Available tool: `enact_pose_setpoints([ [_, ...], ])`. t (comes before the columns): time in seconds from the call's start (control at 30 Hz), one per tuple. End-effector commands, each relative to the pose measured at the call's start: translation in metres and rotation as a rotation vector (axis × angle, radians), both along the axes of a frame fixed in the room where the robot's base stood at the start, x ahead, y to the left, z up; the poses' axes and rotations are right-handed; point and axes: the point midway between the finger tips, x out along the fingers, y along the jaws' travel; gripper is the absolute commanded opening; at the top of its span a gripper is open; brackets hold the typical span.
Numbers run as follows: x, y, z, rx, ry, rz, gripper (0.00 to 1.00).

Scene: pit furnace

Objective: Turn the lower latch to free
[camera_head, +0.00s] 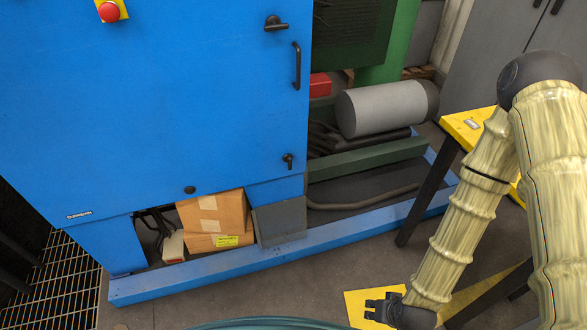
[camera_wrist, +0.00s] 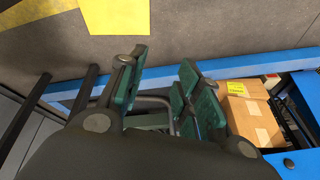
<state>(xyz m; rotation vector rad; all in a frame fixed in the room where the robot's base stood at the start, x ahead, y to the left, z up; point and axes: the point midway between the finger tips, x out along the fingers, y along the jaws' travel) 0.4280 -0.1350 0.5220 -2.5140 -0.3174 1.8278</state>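The blue cabinet (camera_head: 150,90) fills the left of the head view. Its lower latch (camera_head: 288,160), a small dark handle, is near the bottom right corner of the door. An upper latch (camera_head: 275,23) and a dark bar handle (camera_head: 297,65) are above it. My gripper (camera_head: 372,308) is low near the floor, to the right of and well below the lower latch, apart from it. In the wrist view my gripper (camera_wrist: 162,78) has its green-padded fingers apart with nothing between them. I cannot make out the lower latch in the wrist view.
A cardboard box (camera_head: 215,215) sits under the cabinet and also shows in the wrist view (camera_wrist: 250,112). A blue floor frame (camera_head: 225,270) runs along the front. A grey cylinder (camera_head: 382,107) and a yellow-topped table (camera_head: 468,126) are to the right.

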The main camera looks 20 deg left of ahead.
Motion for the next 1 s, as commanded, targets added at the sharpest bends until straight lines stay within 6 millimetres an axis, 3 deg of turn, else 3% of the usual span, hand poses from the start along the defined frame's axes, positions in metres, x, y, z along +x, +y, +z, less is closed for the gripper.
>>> enact_pose_setpoints([
  [0.03, 0.023, 0.018, -0.016, 0.025, -0.061, 0.024, 0.34],
  [0.2, 0.091, 0.077, -0.017, 0.1, -0.265, 0.111, 0.34],
  [0.5, 0.192, 0.18, 0.017, 0.214, -0.638, 0.225, 0.34],
  [0.73, 0.247, 0.249, 0.067, 0.289, -0.925, 0.278, 0.34],
  [1.0, 0.275, 0.297, 0.123, 0.339, -1.154, 0.297, 0.34],
])
